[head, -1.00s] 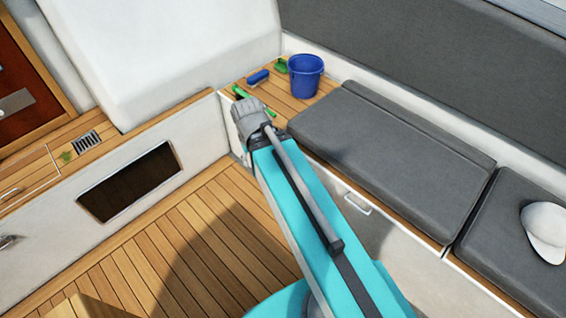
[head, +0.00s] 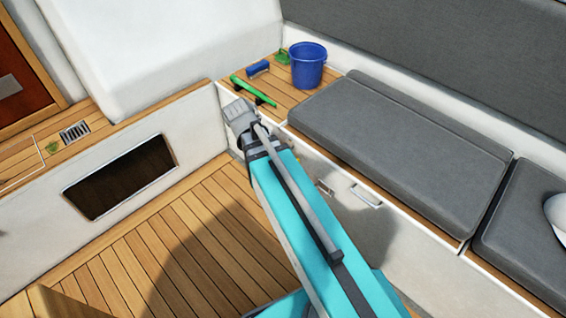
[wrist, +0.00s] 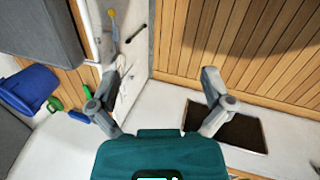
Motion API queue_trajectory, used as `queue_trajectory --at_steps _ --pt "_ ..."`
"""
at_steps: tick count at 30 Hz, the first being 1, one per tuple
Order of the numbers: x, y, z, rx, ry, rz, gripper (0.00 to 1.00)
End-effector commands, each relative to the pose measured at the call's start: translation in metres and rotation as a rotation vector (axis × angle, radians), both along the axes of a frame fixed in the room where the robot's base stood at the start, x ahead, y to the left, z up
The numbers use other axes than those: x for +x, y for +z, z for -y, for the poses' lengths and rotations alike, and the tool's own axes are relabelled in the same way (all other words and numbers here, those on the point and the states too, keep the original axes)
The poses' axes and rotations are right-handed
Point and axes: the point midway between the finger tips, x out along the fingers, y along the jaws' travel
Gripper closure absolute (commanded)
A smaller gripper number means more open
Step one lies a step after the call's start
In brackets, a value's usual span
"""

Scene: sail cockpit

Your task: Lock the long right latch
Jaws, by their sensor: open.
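The bench front carries a pale handle-like fitting (head: 367,196) and a small brass-coloured fitting (head: 324,187) beside my arm. In the wrist view the white panel shows a yellow-tipped fitting (wrist: 112,14) and a dark slim bar (wrist: 137,33). I cannot tell for sure which of these is the long right latch, or whether it is locked. My gripper (head: 240,112) is in front of the bench's far-left end. In the wrist view my gripper (wrist: 166,70) has its fingers spread wide, with nothing between them. The left finger overlaps the white panel.
A blue bucket (head: 309,66), a blue brush (head: 258,68) and a green-handled tool (head: 253,91) are on the wooden bench end. A grey cushion (head: 400,150) covers the bench. A dark opening (head: 120,178) is in the left wall. The plank floor (head: 170,245) is clear.

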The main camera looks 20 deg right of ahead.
Motion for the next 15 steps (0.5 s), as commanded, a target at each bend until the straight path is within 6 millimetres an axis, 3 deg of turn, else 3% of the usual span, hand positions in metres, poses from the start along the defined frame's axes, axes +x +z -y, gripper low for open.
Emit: queue_trajectory --at_steps 1,15 --pt "0.006 -0.02 0.003 -0.025 0.034 -0.004 0.0" --pt "0.045 -0.094 0.027 -0.27 0.355 -0.085 0.0"
